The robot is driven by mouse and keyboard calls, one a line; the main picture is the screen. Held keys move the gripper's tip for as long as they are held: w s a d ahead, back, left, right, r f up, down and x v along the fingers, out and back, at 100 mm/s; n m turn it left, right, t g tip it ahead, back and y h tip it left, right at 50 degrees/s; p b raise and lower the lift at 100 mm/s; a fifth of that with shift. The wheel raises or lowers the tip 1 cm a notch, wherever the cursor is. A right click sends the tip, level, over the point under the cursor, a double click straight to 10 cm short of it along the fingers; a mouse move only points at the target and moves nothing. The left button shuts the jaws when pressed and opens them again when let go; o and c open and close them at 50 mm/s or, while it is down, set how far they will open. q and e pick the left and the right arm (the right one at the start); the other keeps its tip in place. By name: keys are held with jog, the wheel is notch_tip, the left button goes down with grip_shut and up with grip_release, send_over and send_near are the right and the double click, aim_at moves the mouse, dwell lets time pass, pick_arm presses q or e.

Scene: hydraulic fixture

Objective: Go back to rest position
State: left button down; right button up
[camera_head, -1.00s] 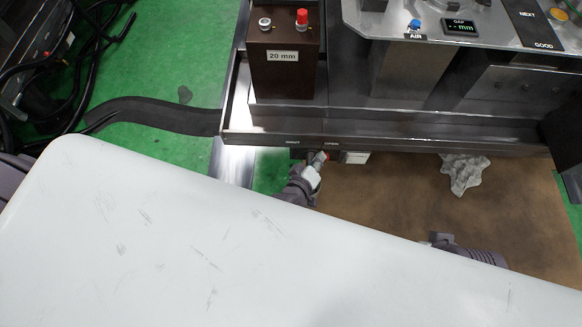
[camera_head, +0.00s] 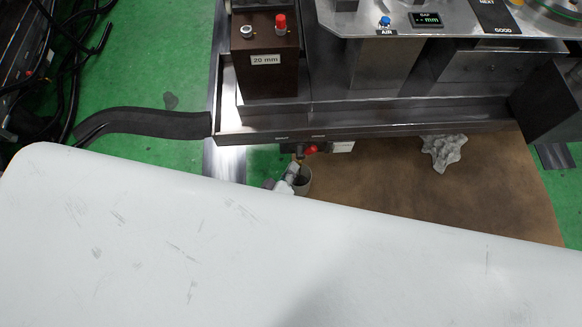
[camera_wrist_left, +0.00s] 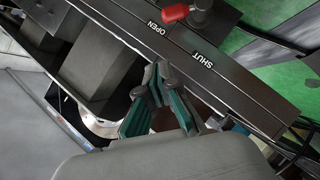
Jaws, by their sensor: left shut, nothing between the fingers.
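My left gripper (camera_head: 288,180) shows small in the head view, low in front of the metal fixture, partly hidden by the pale surface in the foreground. In the left wrist view its teal fingers (camera_wrist_left: 158,85) come together at the tips with nothing between them. The fingers are in front of the fixture's dark rail (camera_wrist_left: 200,62) marked OPEN and SHUT. A red valve handle (camera_head: 311,149) is under the fixture's front edge, just above the gripper; it also shows in the left wrist view (camera_wrist_left: 175,13), apart from the fingers. My right gripper is not in view.
The fixture bench (camera_head: 370,130) carries a dark 20 mm box (camera_head: 266,80) with a red button. A grey cup-like container (camera_head: 303,181) is beside the left gripper. A crumpled grey rag (camera_head: 443,152) lies on the brown mat (camera_head: 400,190). Black cables and a hose (camera_head: 150,121) lie left on green floor.

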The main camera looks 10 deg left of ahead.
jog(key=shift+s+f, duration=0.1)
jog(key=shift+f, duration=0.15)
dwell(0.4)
